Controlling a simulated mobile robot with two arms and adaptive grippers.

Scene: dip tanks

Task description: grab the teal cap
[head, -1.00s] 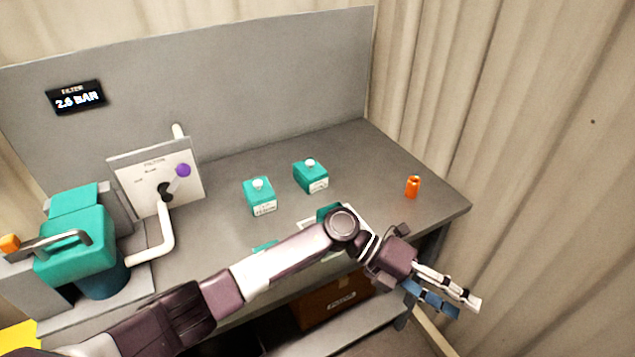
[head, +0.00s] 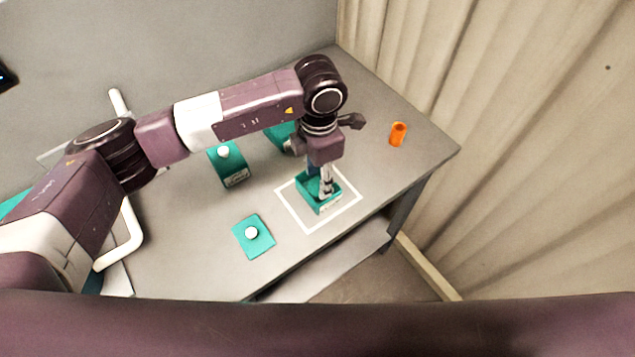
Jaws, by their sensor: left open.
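The teal cap (head: 253,237), a flat square with a white round knob, lies on the grey table near its front edge. An open teal box (head: 308,202) stands right of it inside a white square outline. My left gripper (head: 327,192) points down over this box, open, its fingers overlapping the box in the view. I cannot tell whether they touch it. The gripper is apart from the cap, to its right and farther back. My right gripper is not in view.
A teal box with a white knob (head: 231,170) stands behind the cap. Another teal box (head: 281,133) is partly hidden by my left arm. An orange cylinder (head: 398,134) stands at the table's right. A white pipe (head: 128,238) is at left. Table around the cap is clear.

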